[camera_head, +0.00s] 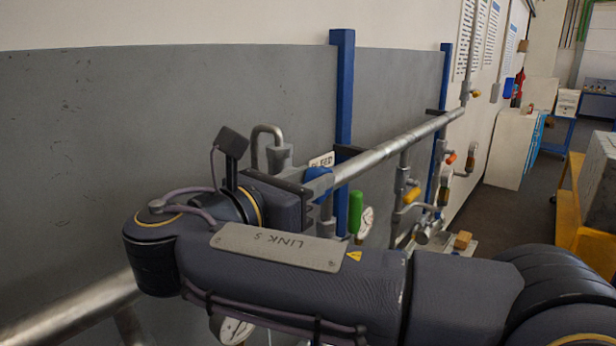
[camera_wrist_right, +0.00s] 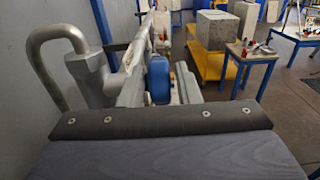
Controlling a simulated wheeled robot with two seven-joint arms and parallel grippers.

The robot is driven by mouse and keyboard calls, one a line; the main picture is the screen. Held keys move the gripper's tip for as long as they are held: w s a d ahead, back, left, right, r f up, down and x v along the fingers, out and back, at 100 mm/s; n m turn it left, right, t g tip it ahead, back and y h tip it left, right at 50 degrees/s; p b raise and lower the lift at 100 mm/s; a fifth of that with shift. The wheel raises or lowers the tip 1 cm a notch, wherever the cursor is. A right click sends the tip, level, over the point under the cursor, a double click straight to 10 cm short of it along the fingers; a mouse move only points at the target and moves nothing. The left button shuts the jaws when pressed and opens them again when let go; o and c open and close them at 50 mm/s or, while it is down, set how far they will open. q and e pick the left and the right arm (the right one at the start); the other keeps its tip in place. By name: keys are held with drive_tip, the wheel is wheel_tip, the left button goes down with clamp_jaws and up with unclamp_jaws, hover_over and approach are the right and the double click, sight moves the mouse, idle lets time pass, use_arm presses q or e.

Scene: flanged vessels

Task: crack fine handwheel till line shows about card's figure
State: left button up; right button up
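A blue handwheel (camera_head: 318,176) sits under the pipe, at the front end of my right gripper (camera_head: 312,187). It also shows in the right wrist view (camera_wrist_right: 159,80), just beyond my dark gripper body. A white tag (camera_head: 322,160) behind the wheel has partly hidden lettering. One dial gauge (camera_head: 366,222) shows edge-on beside a green handle (camera_head: 355,211). Another gauge (camera_head: 236,330) is partly covered by my right arm. Neither reading is legible. My left gripper is out of view.
A long grey pipe (camera_head: 400,138) runs along the wall past blue posts (camera_head: 343,90). A bent pipe (camera_wrist_right: 45,50) stands close left in the right wrist view. Valves with yellow handles (camera_head: 411,194) lie farther along. Open floor (camera_head: 505,210) is at right.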

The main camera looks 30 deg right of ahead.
drive_tip(key=shift+d, duration=0.1)
clamp_jaws()
drive_tip(key=shift+w+d+r+g+y+p, duration=0.1)
drive_tip(key=shift+r+g+y+p, duration=0.45)
drive_tip(key=shift+p, duration=0.85)
drive_tip(key=shift+d+y+p, duration=0.15)
drive_tip(key=shift+y+p, duration=0.45)
drive_tip(key=shift+y, duration=0.15)
drive_tip(key=shift+w+d+g+y, duration=0.15)
drive_tip(key=shift+g+y, duration=0.2)
drive_tip(key=shift+y, duration=0.55)
drive_tip(key=y, duration=0.1)
drive_tip(key=g+y, duration=0.1)
drive_tip(key=shift+w+d+y, duration=0.1)
drive_tip(key=shift+d+y, duration=0.15)
drive_tip(key=shift+y, duration=0.05)
drive_tip(key=shift+w+d+r+g+y, duration=0.1)
drive_tip(key=shift+g+y, duration=0.15)
drive_tip(key=shift+y, duration=0.4)
drive_tip(key=shift+d+g+y, duration=0.15)
drive_tip(key=shift+g+y, duration=0.05)
drive_tip(key=shift+y, duration=0.4)
drive_tip(key=shift+w+d+r+g+y, duration=0.1)
drive_tip(key=shift+g+y, duration=0.15)
drive_tip(key=shift+y, duration=0.4)
